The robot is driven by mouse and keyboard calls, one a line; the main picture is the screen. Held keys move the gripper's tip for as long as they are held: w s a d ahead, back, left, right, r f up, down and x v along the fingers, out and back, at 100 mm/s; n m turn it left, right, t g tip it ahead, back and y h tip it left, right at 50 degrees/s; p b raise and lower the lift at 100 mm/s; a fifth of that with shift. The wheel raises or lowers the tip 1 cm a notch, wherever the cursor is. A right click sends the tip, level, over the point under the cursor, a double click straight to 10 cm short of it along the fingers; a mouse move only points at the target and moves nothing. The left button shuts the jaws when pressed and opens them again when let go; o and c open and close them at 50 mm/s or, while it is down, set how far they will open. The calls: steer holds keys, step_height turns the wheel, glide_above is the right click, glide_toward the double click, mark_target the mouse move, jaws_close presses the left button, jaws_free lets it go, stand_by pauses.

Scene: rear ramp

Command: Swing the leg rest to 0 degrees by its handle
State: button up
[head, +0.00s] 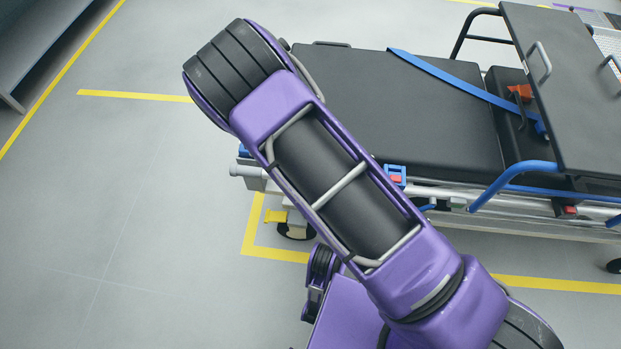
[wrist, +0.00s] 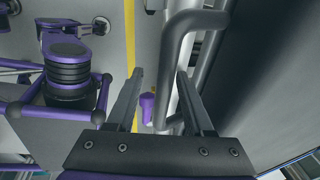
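A stretcher's black padded section (head: 400,110), which I take for the leg rest, lies in the head view partly behind my purple arm. It looks nearly flat; its exact angle cannot be told. In the wrist view a dark panel (wrist: 265,70) fills the right side. A bent grey tubular handle (wrist: 178,35) runs along its edge and down between my fingers. My gripper (wrist: 160,72) is open, one dark finger on either side of the tube's lower stretch. Contact cannot be told. In the head view my gripper is hidden.
A blue strap (head: 450,78) crosses the pad. A raised dark panel (head: 570,90) with grey handles stands at the right, near a blue side rail (head: 515,168). A yellow floor line (head: 560,285) runs below the stretcher. Open grey floor (head: 130,210) lies at left.

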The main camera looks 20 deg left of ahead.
steer(key=shift+w, duration=0.1)
steer(key=shift+a+r, duration=0.1)
steer(key=shift+r, duration=0.5)
steer(key=p+v, duration=0.3)
steer(key=v, duration=1.3)
steer(key=shift+s, duration=0.25)
steer(key=shift+r, duration=0.1)
